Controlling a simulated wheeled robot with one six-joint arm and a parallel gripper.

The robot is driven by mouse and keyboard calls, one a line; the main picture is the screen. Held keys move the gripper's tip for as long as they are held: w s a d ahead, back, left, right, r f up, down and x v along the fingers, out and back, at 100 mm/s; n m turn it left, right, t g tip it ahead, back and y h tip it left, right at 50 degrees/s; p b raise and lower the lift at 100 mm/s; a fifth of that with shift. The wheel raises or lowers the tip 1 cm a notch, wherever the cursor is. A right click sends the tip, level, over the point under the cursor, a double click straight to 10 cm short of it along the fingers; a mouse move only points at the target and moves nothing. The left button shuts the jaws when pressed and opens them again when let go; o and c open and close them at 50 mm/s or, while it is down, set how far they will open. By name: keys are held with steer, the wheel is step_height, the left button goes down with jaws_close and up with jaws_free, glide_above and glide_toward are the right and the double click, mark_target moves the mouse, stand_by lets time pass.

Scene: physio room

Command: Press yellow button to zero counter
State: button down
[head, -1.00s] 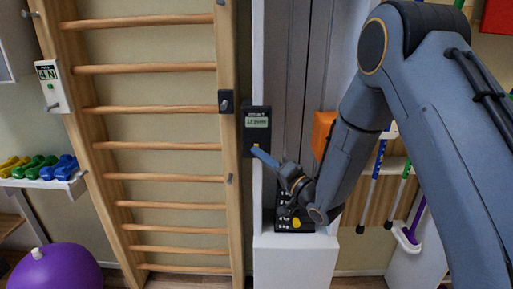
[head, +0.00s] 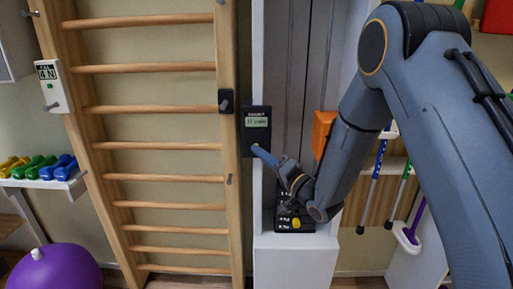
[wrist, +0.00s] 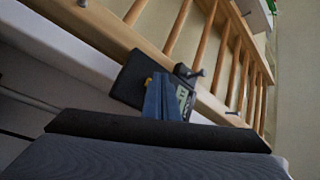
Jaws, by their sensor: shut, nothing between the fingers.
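The counter (head: 257,138) is a dark upright box beside the wall bars, with a small greenish display (head: 257,121) whose text is too small to read surely. In the wrist view the counter (wrist: 131,77) is tilted, its display partly behind my fingers. The yellow button (wrist: 149,81) shows as a small spot beside the fingertips there; in the head view the fingertips cover it. My gripper (head: 257,150) is shut and empty, with its blue fingertips at the counter's lower face. I cannot tell whether they touch the button. The gripper also fills the wrist view's middle (wrist: 161,82).
Wooden wall bars (head: 160,146) stand left of the counter. A black weight stack (head: 290,221) sits below in the white column (head: 295,258). Dumbbells (head: 45,167) and a purple ball (head: 55,272) are far left.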

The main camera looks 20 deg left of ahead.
steer(key=shift+w+a, duration=0.1)
steer(key=shift+w, duration=0.4)
stand_by(0.5)
steer(key=shift+s, duration=0.1)
steer(key=shift+s+d, duration=0.2)
steer(key=shift+s, duration=0.6)
steer(key=s+p, duration=0.1)
steer(key=s, duration=0.1)
steer(key=s+d, duration=0.1)
steer(key=s, duration=0.2)
steer(key=shift+d+p, duration=0.1)
steer(key=shift+p, duration=0.3)
steer(key=shift+w, duration=0.15)
stand_by(0.4)
